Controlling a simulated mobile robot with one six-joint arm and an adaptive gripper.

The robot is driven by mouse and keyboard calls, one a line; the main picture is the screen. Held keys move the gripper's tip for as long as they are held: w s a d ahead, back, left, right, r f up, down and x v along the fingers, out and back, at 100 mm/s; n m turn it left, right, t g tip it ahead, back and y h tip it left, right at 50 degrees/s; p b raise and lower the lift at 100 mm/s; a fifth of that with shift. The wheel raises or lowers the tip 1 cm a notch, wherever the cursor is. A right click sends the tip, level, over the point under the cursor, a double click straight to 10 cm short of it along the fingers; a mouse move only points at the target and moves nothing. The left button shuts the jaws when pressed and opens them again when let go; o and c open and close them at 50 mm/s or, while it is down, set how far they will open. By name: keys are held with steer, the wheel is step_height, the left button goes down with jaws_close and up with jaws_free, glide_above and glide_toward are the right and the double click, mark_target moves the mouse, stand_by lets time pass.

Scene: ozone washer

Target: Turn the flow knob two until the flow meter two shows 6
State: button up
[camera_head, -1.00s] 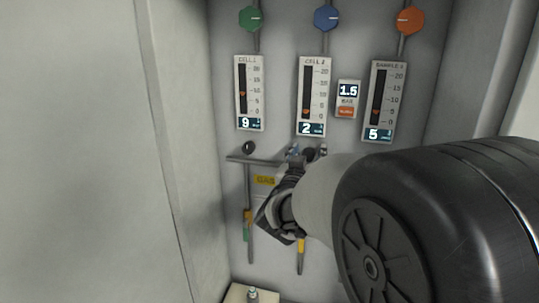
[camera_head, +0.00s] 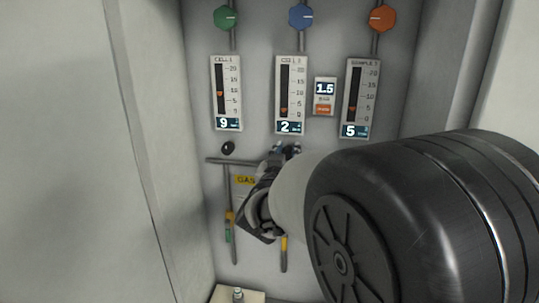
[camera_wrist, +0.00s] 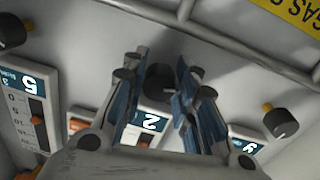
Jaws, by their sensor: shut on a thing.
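Flow meter two (camera_head: 290,92), labelled cell 2, is the middle tall meter on the panel and its display reads 2. It also shows turned round in the wrist view (camera_wrist: 151,122), partly behind my gripper. Flow knob two (camera_wrist: 159,82) is a dark round knob between my finger pads in the wrist view. My gripper (camera_wrist: 161,74) is shut on this knob, with one blue-padded finger on each side. In the head view my gripper (camera_head: 277,158) is just below the middle meter, and my wrist and fingers hide most of the knob.
The left meter (camera_head: 227,92) reads 9 and the right meter (camera_head: 359,98) reads 5. A small display (camera_head: 325,88) shows 1.5. Another black knob (camera_head: 228,148) sits left of my gripper. A grey pipe (camera_wrist: 240,48) and yellow gas label (camera_wrist: 295,14) are close by.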

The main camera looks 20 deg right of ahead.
steer(key=m+b, duration=0.4)
steer(key=shift+f, duration=0.15)
steer(key=m+b, duration=0.4)
steer(key=m, duration=0.2)
stand_by(0.6)
steer(key=o, duration=1)
steer(key=shift+o, duration=0.2)
steer(key=shift+r, duration=0.2)
